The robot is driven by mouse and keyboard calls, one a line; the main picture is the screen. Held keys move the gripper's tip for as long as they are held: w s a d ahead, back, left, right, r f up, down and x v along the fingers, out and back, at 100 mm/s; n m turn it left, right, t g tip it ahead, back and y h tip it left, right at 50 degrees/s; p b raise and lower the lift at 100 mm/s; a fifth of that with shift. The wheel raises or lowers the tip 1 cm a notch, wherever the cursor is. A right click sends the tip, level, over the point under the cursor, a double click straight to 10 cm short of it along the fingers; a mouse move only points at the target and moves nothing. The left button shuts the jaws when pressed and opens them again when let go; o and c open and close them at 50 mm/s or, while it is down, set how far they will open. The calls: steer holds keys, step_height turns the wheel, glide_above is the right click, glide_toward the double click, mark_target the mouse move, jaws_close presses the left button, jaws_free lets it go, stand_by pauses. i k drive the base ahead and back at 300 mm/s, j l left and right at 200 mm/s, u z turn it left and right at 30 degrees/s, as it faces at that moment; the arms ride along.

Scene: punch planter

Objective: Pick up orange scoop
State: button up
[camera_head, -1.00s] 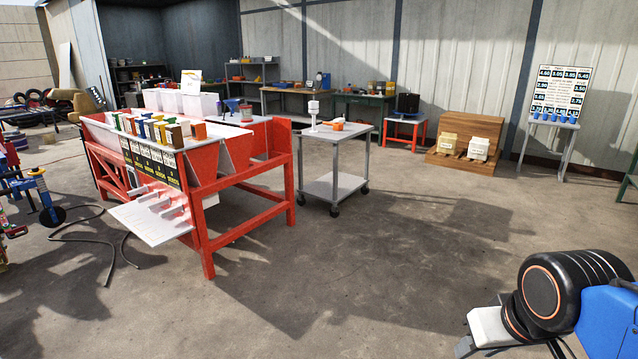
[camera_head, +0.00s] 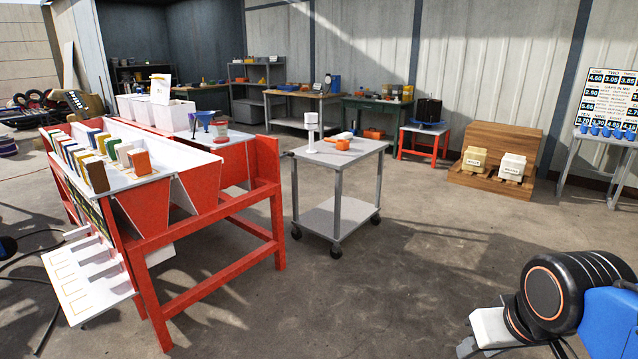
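A small orange object (camera_head: 342,145), which looks like the orange scoop, lies on the top of the grey wheeled cart (camera_head: 365,150) ahead of me. A small pale piece (camera_head: 340,136) lies against it. It is too small from here to make out its handle. A white upright stand (camera_head: 312,130) is on the same cart top, to its left. My arm shows at the lower right, well apart from the cart.
A red-framed planter (camera_head: 205,205) with white hoppers stands left of the cart. Behind are workbenches, a red stool (camera_head: 425,140) and wooden steps (camera_head: 500,150) with two boxes. The concrete floor before and right of the cart is clear.

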mark_target(344, 145)
steer(key=i+u, duration=0.1)
steer(key=i, duration=2.15)
